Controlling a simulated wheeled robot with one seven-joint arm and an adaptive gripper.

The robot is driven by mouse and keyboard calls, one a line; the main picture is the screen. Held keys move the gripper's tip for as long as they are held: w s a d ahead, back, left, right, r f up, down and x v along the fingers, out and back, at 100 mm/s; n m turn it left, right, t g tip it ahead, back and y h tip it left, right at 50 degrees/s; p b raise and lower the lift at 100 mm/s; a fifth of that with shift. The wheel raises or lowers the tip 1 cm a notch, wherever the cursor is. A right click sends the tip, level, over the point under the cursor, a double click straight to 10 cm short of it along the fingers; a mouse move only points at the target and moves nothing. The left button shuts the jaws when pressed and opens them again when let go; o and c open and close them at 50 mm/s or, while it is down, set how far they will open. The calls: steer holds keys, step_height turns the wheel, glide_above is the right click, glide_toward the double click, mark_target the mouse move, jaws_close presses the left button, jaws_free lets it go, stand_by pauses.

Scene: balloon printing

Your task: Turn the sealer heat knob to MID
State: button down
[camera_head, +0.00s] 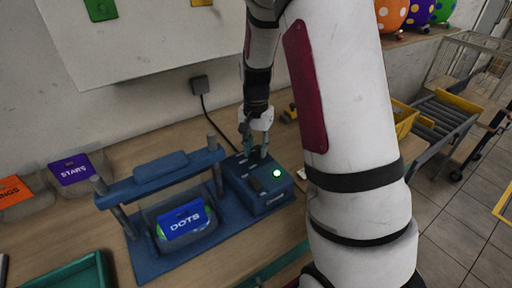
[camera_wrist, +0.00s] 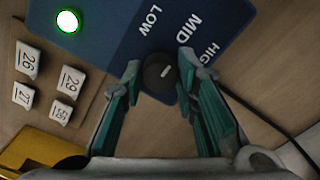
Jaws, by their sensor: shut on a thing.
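The heat knob (camera_wrist: 159,73) is a round black dial with a short white mark on its top. It sits on the blue sealer box, whose bare face shows in the wrist view (camera_wrist: 105,38). The words LOW, MID and HIGH are printed around it, and the white mark points roughly towards MID. My gripper (camera_wrist: 158,70) has a teal-lined finger on each side of the knob, shut on it. In the head view my gripper (camera_head: 253,150) reaches down to the back of the sealer box (camera_head: 262,196); the knob is hidden there.
A green light (camera_head: 277,173) glows on the box. The blue press frame (camera_head: 160,165) stands left of it with a DOTS plate (camera_head: 182,221) inside. Numbered white tags (camera_wrist: 28,60) and a yellow item (camera_wrist: 40,148) lie close by. A black cable (camera_wrist: 270,120) runs behind.

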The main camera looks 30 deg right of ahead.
mark_target(256, 150)
steer(key=c, duration=1.2)
jaws_free()
steer(key=shift+c, duration=0.2)
step_height(256, 150, up, 12)
steer(key=s+a+r+n+t, duration=0.2)
steer(key=s+a+r+n, duration=0.3)
steer(key=s+a+r, duration=0.4)
steer(key=s+a+n+t, duration=0.1)
steer(key=s+a+n, duration=0.1)
steer(key=s, duration=0.4)
steer(key=s+a+n+t, duration=0.2)
steer(key=s+n, duration=0.2)
steer(key=s, duration=0.3)
steer(key=shift+s+a+r, duration=0.15)
steer(key=shift+a+r, duration=0.1)
steer(key=shift+r, duration=0.05)
